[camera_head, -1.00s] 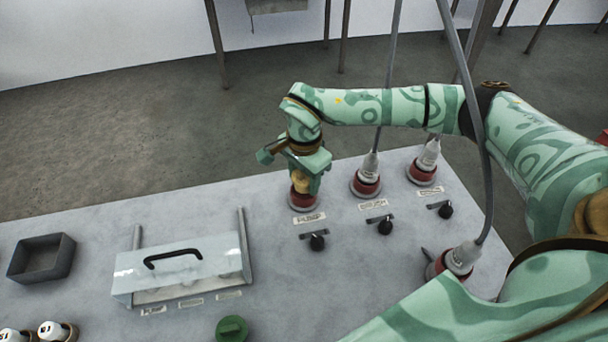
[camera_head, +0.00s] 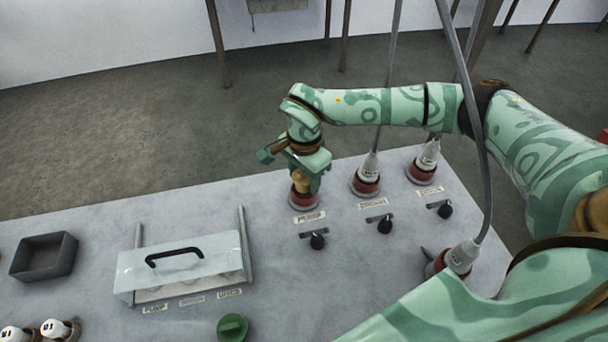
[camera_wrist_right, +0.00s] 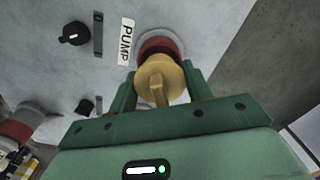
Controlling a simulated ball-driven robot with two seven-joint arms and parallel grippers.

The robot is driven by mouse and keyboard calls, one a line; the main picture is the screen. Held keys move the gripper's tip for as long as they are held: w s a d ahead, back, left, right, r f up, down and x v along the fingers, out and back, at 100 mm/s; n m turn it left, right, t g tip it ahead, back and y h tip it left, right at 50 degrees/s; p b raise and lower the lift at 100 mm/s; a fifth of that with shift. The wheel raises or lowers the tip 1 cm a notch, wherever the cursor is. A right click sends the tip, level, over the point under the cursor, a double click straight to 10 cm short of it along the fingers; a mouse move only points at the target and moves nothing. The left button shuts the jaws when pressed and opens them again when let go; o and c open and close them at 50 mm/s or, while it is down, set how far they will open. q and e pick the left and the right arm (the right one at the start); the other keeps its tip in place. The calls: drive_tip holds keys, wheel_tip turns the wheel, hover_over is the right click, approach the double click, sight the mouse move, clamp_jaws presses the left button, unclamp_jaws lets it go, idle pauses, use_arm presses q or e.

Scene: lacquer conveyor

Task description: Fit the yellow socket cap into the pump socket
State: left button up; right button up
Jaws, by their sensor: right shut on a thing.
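The yellow socket cap (camera_wrist_right: 160,78) is between the two fingers of my right gripper (camera_wrist_right: 158,92), which is shut on it. In the head view the cap (camera_head: 301,181) shows below my right gripper (camera_head: 304,177). The pump socket (camera_head: 302,200) is a red ring on a pale base, beside the PUMP label (camera_head: 310,217). The cap is right at the mouth of the socket. In the right wrist view the red socket (camera_wrist_right: 161,44) shows just behind the cap. How deep the cap sits is hidden. My left gripper is out of view.
Two red sockets with grey cable plugs (camera_head: 368,172) stand to the right. Black knobs (camera_head: 317,241) sit in front of the sockets. A clear-lidded box with a black handle (camera_head: 174,256), a dark tray (camera_head: 43,257) and a green knob (camera_head: 232,327) are on the left.

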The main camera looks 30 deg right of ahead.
drive_tip(key=shift+r, duration=0.1)
drive_tip(key=shift+f, duration=0.8)
drive_tip(key=o, duration=1)
drive_tip(key=shift+o, duration=0.2)
wheel_tip(320, 180, up, 16)
drive_tip(key=p, duration=0.2)
drive_tip(key=shift+p, duration=0.4)
drive_tip(key=shift+s, duration=0.15)
